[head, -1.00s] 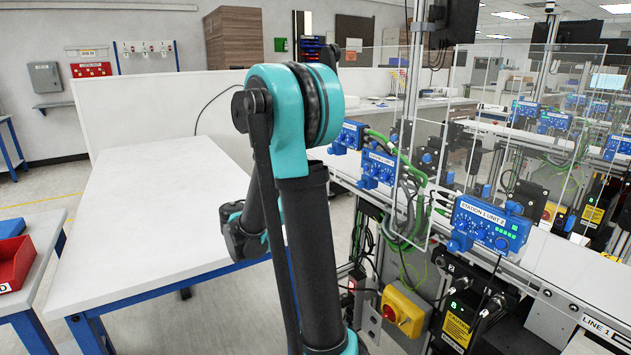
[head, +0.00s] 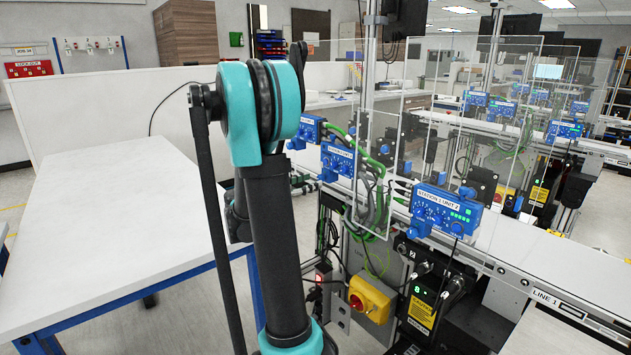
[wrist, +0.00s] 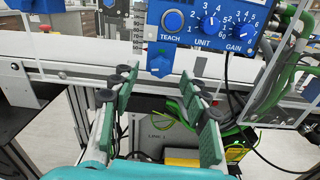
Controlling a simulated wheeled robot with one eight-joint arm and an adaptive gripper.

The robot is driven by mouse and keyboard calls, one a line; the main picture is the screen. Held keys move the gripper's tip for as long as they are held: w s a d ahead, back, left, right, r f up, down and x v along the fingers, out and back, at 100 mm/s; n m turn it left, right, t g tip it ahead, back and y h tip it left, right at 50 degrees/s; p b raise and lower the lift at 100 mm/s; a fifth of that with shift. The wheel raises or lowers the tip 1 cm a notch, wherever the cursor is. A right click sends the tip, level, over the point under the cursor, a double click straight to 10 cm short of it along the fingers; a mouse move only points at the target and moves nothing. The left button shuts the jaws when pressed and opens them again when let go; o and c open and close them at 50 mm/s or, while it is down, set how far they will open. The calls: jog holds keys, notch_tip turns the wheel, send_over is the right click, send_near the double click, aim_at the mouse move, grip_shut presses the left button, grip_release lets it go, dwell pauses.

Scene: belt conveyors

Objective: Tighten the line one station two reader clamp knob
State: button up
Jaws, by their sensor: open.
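A blue reader box labelled station 1 unit 2 (head: 447,208) is mounted on the conveyor's front rail in the head view. A blue knob (head: 419,228) sits at its lower left. In the wrist view a blue panel (wrist: 205,22) with TEACH, UNIT and GAIN dials fills the top. A blue lobed knob (wrist: 160,64) hangs just below it; which unit this is cannot be read. My gripper (wrist: 158,80) is open and empty, its green-padded fingers pointing towards that knob, with the knob between the tips in the picture.
Other blue reader boxes (head: 338,161) stand further along the line. Green cables (wrist: 275,75) hang right of the panel. A clear guard (head: 375,140) stands by the belt. A yellow switch box (head: 370,300) is below the rail. A white table (head: 120,215) is to the left.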

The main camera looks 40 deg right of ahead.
aim_at(319, 178)
jog(key=shift+w+d, duration=0.1)
jog(key=shift+d, duration=1.45)
grip_shut()
